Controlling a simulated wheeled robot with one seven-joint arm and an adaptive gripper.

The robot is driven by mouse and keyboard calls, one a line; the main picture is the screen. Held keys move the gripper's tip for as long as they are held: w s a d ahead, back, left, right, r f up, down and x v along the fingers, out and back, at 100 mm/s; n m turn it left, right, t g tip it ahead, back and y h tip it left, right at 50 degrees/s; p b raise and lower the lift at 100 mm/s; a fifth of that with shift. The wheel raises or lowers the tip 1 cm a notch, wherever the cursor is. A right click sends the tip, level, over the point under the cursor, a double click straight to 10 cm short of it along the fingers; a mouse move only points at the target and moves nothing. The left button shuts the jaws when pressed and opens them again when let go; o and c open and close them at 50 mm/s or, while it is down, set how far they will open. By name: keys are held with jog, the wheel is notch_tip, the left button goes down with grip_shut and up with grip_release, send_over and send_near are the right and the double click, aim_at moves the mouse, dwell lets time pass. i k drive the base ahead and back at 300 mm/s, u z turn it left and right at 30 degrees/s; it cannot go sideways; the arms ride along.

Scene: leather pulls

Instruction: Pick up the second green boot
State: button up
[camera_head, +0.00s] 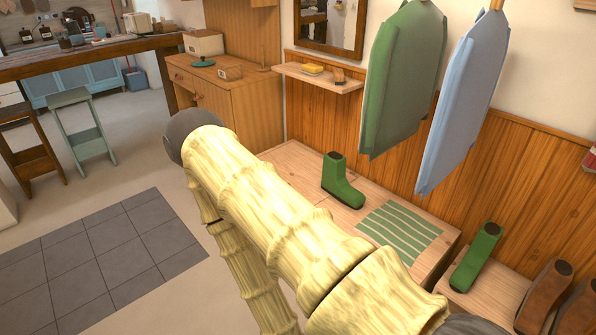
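One green boot (341,182) stands upright on the wooden bench (293,165), its toe toward the lower right, behind a green-striped mat (400,232). Another green boot (476,258) is at the right, on a lower wooden surface (480,300) beside the bench, leaning or seen steeply from above. The two green boots are apart. My arm crosses the middle of the view and hides part of the bench. My gripper is not visible, so its distance to either boot cannot be told.
Brown boots (543,295) stand right of the right green boot. A green garment (402,80) and a blue garment (460,105) hang above the bench. A small wall shelf (318,78) and a wooden cabinet (245,100) are behind. Open floor (150,160) lies at left.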

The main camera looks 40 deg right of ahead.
aim_at(334, 181)
jog(key=u, duration=0.15)
jog(key=i, duration=1.6)
jog(key=z, duration=0.75)
jog(key=i, duration=0.95)
jog(key=z, duration=1)
